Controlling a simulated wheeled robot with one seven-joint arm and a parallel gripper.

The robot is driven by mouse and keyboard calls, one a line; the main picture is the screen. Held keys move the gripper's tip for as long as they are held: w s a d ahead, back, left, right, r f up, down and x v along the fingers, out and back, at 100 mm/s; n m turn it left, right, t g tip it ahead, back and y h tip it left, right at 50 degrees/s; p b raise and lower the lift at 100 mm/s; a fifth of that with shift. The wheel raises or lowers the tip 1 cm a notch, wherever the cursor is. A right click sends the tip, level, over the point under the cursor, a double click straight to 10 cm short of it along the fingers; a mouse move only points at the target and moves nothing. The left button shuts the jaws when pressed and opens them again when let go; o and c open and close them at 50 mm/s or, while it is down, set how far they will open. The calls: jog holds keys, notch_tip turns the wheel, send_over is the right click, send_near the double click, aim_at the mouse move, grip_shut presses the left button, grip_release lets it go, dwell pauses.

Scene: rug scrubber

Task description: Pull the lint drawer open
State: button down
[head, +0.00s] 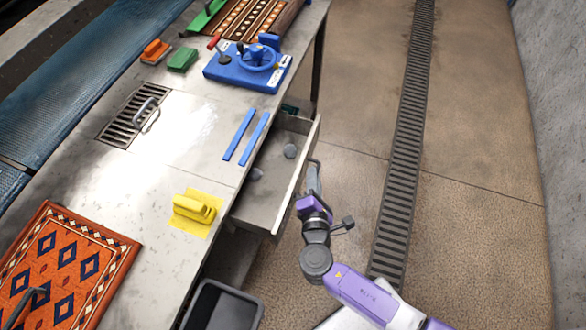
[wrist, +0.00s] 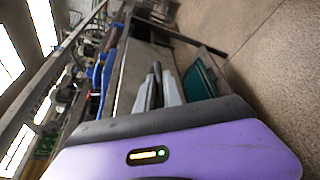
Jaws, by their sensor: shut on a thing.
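The lint drawer (head: 264,190) stands pulled out from the right side of the metal table in the head view. My gripper (head: 314,168) is at the outer face of the drawer front, shut on the drawer handle (head: 316,161). The fingers partly hide the handle. In the wrist view the grey fingers (wrist: 158,75) point away from the camera, close together, and their grip on the handle is hard to make out.
The table carries a blue control panel (head: 245,69), two blue strips (head: 239,134), a yellow brush (head: 194,207), a patterned rug (head: 62,262) and a grate (head: 131,119). A black bin (head: 222,306) stands below. A floor drain (head: 404,140) runs along the clear floor at right.

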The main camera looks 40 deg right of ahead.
jog(key=shift+s+d, duration=0.8)
jog(key=shift+s, duration=0.35)
jog(key=shift+s+d, duration=0.75)
jog(key=shift+s, duration=0.35)
jog(key=shift+f, duration=0.1)
jog(key=c, duration=1.8)
grip_release()
jog(key=shift+o, duration=0.2)
jog(key=b+v, duration=0.1)
jog(key=v, duration=0.6)
jog(key=shift+s+a, duration=0.2)
jog(key=shift+s, duration=0.15)
